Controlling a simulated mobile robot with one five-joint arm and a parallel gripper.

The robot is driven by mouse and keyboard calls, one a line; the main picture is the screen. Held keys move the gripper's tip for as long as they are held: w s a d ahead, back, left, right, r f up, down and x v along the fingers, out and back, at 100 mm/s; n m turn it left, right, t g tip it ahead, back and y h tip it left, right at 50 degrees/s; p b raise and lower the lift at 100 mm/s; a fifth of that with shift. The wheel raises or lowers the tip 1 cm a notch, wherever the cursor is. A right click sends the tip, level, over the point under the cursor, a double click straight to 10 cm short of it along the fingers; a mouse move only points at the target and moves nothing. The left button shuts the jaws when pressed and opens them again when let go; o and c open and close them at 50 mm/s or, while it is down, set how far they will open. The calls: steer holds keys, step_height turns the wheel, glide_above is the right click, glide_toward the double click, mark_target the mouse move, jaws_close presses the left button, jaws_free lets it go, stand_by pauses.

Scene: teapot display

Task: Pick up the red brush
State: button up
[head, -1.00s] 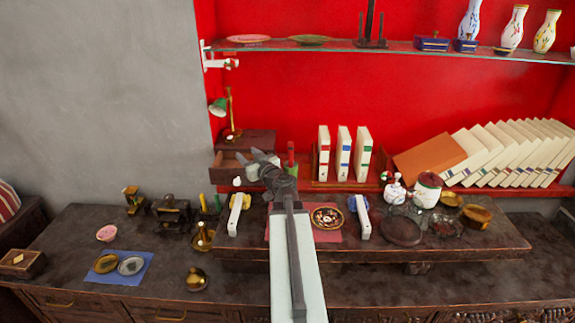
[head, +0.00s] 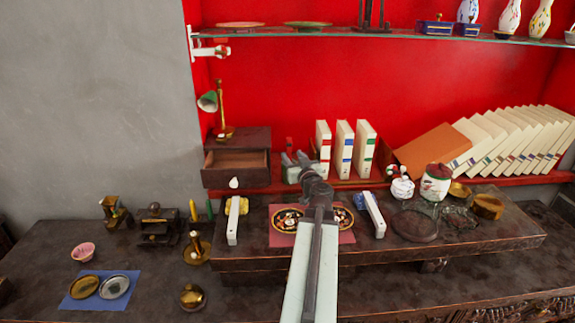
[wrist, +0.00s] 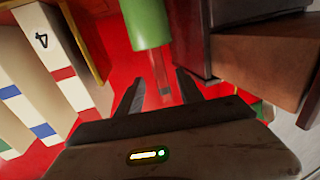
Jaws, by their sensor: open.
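The red brush (wrist: 158,65) appears in the wrist view as a thin reddish stick reaching out of a green cylinder (wrist: 146,20). It is hard to tell from the red wall behind. My gripper (wrist: 157,90) is open, with one finger on each side of the stick's end; I cannot tell whether either finger touches it. In the head view my gripper (head: 299,160) is in front of the red back wall, between the small drawer box and the white books, and hides most of the brush.
The dark drawer box (head: 237,139), its drawer open, stands close left of my gripper. Upright white books (head: 344,150) stand close right. A glass shelf (head: 400,36) runs above. Dishes, jars and a white-handled item (head: 372,215) stand on the raised board below.

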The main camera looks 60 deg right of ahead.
steer(key=x, duration=0.8)
steer(key=shift+s+a+f, duration=0.1)
steer(key=shift+s, duration=0.05)
jaws_close()
